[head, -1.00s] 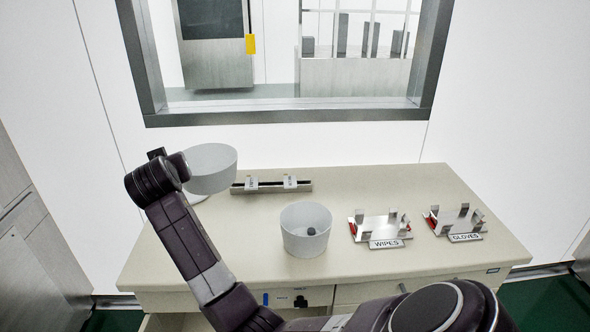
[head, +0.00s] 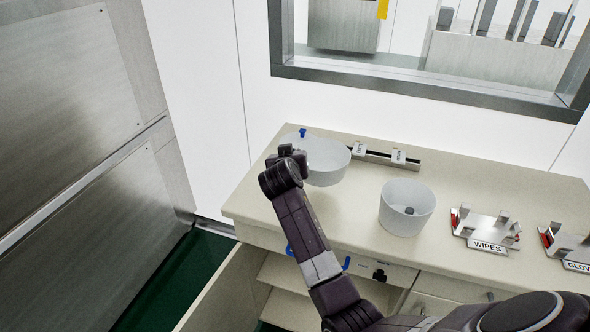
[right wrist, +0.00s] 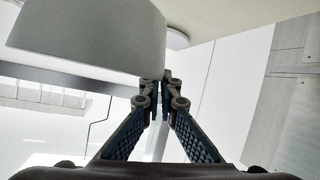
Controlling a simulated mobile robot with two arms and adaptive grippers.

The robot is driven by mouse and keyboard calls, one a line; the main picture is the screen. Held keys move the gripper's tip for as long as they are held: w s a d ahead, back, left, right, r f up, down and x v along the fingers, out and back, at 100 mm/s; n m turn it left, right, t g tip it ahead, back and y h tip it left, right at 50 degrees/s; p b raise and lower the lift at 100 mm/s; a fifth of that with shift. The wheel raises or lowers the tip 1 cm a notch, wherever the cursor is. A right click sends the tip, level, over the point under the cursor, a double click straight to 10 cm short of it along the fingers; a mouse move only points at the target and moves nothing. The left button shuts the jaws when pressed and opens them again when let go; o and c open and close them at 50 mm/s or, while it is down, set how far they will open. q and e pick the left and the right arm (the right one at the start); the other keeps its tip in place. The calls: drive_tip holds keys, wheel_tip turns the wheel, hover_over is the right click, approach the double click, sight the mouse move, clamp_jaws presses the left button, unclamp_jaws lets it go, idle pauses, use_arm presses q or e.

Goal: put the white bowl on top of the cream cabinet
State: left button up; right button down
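A white bowl (head: 326,163) is at the left end of the cream cabinet (head: 345,225) in the head view. My right gripper (head: 292,160) is at its left side. In the right wrist view the bowl (right wrist: 90,38) fills the upper left, and the fingertips of my right gripper (right wrist: 160,76) meet at its edge, shut on its wall. Whether the bowl's base touches the cabinet top is hard to tell. My left gripper is not in view.
Behind the held bowl lies a flat white disc (head: 293,138). A metal rail (head: 385,158) with tags is at the back. A WIPES holder (head: 487,230) and a GLOVES holder (head: 570,248) stand to the right. A cabinet door (head: 225,290) hangs open below.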

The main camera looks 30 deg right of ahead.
wheel_tip(320, 180, down, 7)
drive_tip(key=shift+f+p, duration=0.1)
drive_tip(key=shift+p, duration=0.35)
drive_tip(key=c, duration=2.2)
unclamp_jaws()
drive_tip(key=shift+f, duration=0.15)
drive_tip(key=shift+o, duration=0.2)
